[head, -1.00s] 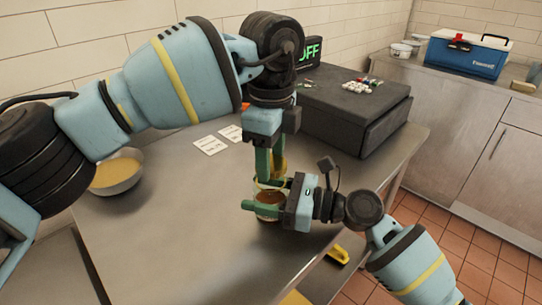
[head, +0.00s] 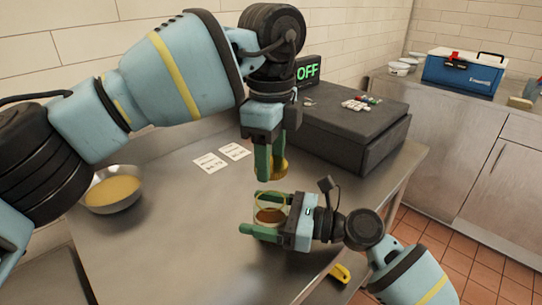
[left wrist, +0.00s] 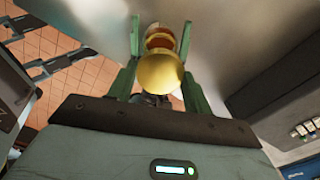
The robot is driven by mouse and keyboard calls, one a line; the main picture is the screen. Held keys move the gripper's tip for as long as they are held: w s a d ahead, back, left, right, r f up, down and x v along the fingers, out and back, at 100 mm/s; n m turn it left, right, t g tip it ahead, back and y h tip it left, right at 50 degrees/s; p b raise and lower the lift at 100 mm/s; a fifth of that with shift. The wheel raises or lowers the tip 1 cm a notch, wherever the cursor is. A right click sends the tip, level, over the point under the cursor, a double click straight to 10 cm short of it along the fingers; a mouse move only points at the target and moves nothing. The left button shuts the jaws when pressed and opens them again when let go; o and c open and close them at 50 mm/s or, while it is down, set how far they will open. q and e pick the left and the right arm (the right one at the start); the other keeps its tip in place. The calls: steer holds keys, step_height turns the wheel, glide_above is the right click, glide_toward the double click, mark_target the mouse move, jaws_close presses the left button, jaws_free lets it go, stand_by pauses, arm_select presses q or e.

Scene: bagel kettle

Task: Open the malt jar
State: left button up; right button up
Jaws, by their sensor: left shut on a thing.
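The malt jar (head: 269,215) is a small clear jar with brown contents and a yellowish rim, standing upright on the steel table. Its mouth is uncovered. My right gripper (head: 264,215) has its green fingers on either side of the jar, closed around it. My left gripper (head: 270,174) points down above the jar, shut on the gold lid (head: 281,167), which is apart from the rim. In the left wrist view the lid (left wrist: 160,72) is between the green fingers and partly covers the jar (left wrist: 160,40) behind it.
A bowl of yellow contents (head: 113,190) stands at the left of the table (head: 190,240). Two white cards (head: 222,157) lie near the wall. A dark box (head: 350,125) fills the back right. A yellow-handled item (head: 341,273) is at the front edge. A blue cooler (head: 464,72) is on the far counter.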

steer(key=shift+o, duration=0.7)
steer(key=v, duration=1.2)
steer(key=shift+b, duration=0.35)
